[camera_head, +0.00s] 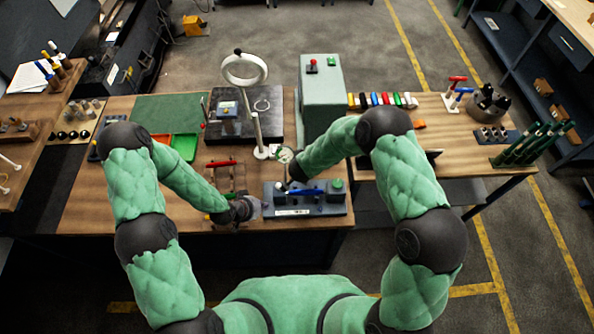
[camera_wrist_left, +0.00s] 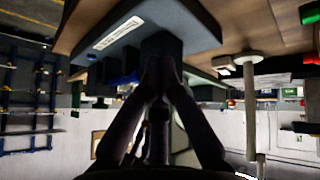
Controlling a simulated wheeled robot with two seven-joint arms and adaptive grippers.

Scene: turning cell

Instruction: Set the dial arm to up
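A dark grey fixture block (camera_head: 305,211) with a white label sits at the table's front edge. It carries a blue bar (camera_head: 305,191) and a green button (camera_head: 337,184). A small round dial face (camera_head: 284,155) stands just behind it; its arm is too small to make out. My left gripper (camera_head: 250,207) is low at the block's left end. In the left wrist view, its dark fingers (camera_wrist_left: 160,68) converge at a dark part (camera_wrist_left: 161,44) beside the labelled block (camera_wrist_left: 116,34); whether they grip it is unclear.
A white ring on a post (camera_head: 244,70) rises behind the fixture. A red-handled rack (camera_head: 221,164) stands close behind my left gripper. A grey-green machine housing (camera_head: 322,90) stands behind my right forearm.

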